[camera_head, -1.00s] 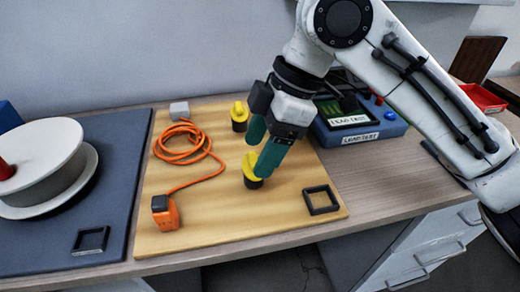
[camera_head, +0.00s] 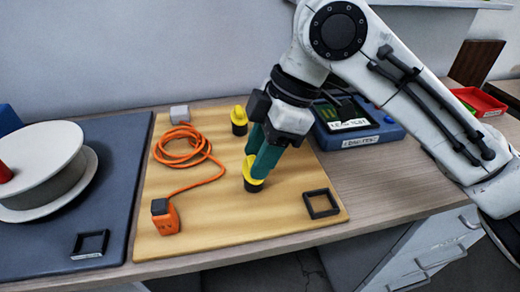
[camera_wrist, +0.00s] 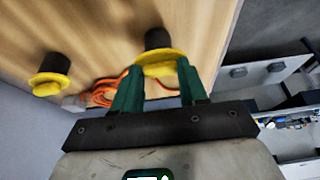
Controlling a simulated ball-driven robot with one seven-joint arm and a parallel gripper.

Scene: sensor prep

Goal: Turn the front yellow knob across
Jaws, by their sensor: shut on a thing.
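The front yellow knob (camera_head: 252,182) sits on a dark base on the wooden board. It also shows in the wrist view (camera_wrist: 158,58), between the fingertips. My gripper (camera_head: 258,172) comes down from above with its green fingers shut on this knob. In the wrist view my gripper (camera_wrist: 158,85) has one finger on each side of the yellow flange. The fingers hide part of the knob in the head view. The back yellow knob (camera_head: 239,115) stands apart behind it, and in the wrist view it is at the left (camera_wrist: 48,85).
The wooden board (camera_head: 215,235) also bears an orange cable (camera_head: 180,150), an orange box-like sensor (camera_head: 166,217), a grey block (camera_head: 179,114) and a black square frame (camera_head: 321,203). A blue tester (camera_head: 365,132) stands right behind my gripper. A white reel (camera_head: 40,160) lies left.

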